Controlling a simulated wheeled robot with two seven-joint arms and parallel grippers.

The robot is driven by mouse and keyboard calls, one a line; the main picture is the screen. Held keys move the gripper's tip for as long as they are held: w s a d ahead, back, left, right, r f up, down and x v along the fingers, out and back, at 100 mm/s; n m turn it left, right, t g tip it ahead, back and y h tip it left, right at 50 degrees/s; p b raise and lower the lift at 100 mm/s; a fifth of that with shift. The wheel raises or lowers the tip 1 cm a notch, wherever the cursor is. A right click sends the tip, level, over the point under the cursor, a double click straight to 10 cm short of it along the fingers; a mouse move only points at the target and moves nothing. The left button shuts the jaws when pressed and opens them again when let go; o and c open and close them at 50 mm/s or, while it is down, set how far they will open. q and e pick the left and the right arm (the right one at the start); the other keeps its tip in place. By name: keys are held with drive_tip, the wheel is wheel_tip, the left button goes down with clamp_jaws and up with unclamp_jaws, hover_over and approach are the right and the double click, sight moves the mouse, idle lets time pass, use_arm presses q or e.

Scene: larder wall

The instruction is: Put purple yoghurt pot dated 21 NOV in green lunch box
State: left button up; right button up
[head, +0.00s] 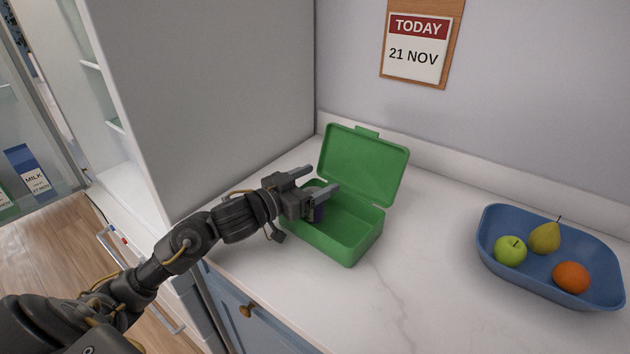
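The green lunch box (345,243) stands on the white counter with its lid (365,165) raised at the back. My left gripper (325,178) is over the left side of the box. Its two fingers are apart, with nothing visible between them. A small dark purple thing (319,214), likely the yoghurt pot, shows just below the gripper, inside the left part of the box. Most of it is hidden by the gripper, and no date on it can be read. My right gripper is not in view.
A blue tray (493,268) with a green apple (510,250), a pear (545,239) and an orange (571,277) is at the right. A wall calendar (415,52) reads TODAY 21 NOV. A tall grey cabinet side (210,90) stands left. A milk carton (28,172) shows far left.

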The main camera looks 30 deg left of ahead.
use_arm(q)
drive_tip(key=shift+r, duration=0.25)
drive_tip(key=shift+r+p, duration=0.3)
drive_tip(key=shift+r, duration=0.2)
drive_tip(key=v, duration=1.2)
drive_tip(key=shift+f, duration=0.2)
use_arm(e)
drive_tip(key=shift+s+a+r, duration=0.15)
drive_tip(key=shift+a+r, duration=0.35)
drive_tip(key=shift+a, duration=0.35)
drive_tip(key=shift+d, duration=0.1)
